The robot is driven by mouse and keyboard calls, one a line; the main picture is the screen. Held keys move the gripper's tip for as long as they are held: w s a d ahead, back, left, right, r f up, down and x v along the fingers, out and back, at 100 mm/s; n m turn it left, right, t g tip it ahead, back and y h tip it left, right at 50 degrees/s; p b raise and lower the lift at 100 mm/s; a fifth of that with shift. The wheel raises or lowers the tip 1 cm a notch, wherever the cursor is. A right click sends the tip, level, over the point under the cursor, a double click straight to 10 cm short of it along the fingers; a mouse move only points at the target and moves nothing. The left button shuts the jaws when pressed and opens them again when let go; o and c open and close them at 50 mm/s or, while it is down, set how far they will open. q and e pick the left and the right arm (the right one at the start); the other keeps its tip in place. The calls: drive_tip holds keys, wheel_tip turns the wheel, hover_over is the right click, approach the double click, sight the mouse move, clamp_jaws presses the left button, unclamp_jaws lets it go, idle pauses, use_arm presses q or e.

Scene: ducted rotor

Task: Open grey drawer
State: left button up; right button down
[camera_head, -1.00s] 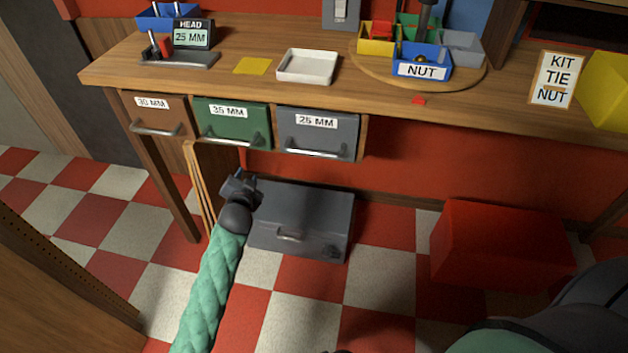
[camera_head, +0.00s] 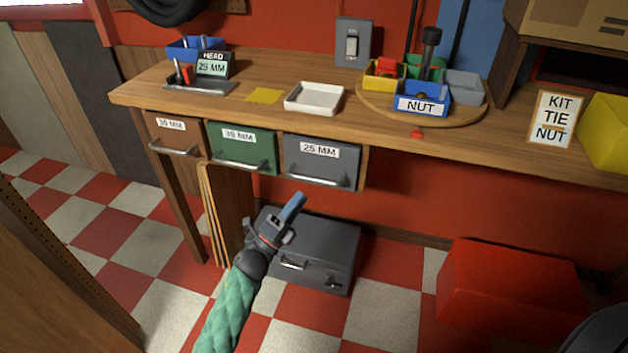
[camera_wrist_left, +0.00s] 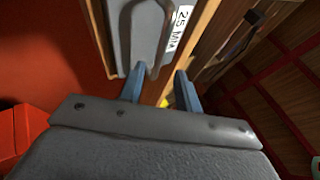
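The grey drawer (camera_head: 335,161) with a "25 MM" label is closed under the workbench, right of the green drawer. Its metal bar handle (camera_head: 318,183) runs along its lower front. My left gripper (camera_head: 297,203) is in front of and just below this handle, apart from it in the head view. In the left wrist view, the gripper (camera_wrist_left: 160,90) has its two blue fingers spread, with nothing held between them. My right gripper is not in view.
The green drawer (camera_head: 236,142) and brown drawer (camera_head: 170,128) sit to the left, both closed. A grey case (camera_head: 335,245) stands on the floor below, and a red box (camera_head: 510,290) stands to the right. The workbench edge (camera_head: 400,142) overhangs the drawers.

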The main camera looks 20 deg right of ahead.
sight(314, 180)
use_arm(q)
drive_tip(key=p+x, duration=0.1)
drive_tip(key=x, duration=0.6)
drive_tip(key=shift+w+d+r, duration=0.15)
drive_tip(key=shift+w, duration=0.05)
drive_tip(key=shift+c, duration=0.2)
clamp_jaws()
